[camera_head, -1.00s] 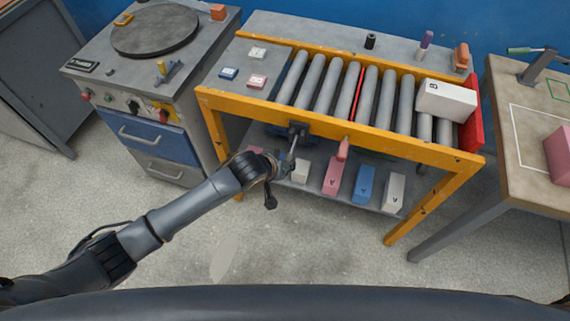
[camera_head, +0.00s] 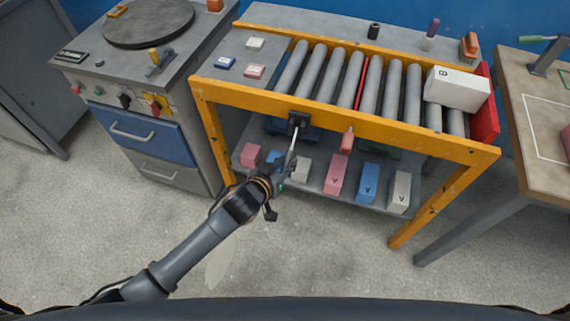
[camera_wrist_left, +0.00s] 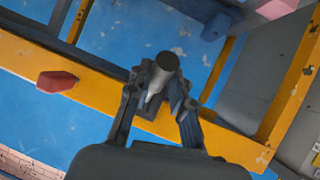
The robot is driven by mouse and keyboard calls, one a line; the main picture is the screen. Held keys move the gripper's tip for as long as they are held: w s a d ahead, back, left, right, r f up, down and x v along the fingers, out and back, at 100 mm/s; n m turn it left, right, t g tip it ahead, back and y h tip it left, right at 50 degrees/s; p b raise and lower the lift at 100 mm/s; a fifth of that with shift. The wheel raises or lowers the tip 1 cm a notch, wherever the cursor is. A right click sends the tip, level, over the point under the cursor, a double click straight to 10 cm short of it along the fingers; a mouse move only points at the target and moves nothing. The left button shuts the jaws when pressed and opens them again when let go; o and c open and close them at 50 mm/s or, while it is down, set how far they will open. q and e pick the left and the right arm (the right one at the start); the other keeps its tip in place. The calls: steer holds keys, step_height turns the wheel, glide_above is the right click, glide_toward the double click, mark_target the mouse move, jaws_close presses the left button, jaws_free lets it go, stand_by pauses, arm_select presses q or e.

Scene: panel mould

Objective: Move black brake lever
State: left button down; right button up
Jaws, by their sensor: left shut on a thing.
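The black brake lever has a black bracket (camera_head: 298,120) on the front yellow rail of the roller conveyor, with a thin grey rod (camera_head: 292,148) slanting down from it. My left gripper (camera_head: 284,168) is shut on the lever below the rail; the exact grip is small in the head view. In the left wrist view the lever's round dark end (camera_wrist_left: 168,61) and grey shaft lie between the two black fingers (camera_wrist_left: 158,92). My right gripper is not in view.
A red handle (camera_head: 347,140) hangs from the same rail, to the right. Several coloured blocks stand on the lower shelf (camera_head: 310,183). A white box (camera_head: 457,88) lies on the rollers. A grey cabinet stands left, a wooden table (camera_head: 530,110) right. The front floor is clear.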

arm_select(q)
steer(key=c, duration=1.2)
jaws_free()
steer(key=shift+o, duration=0.2)
steer(key=v, duration=1.2)
steer(key=shift+f, duration=0.15)
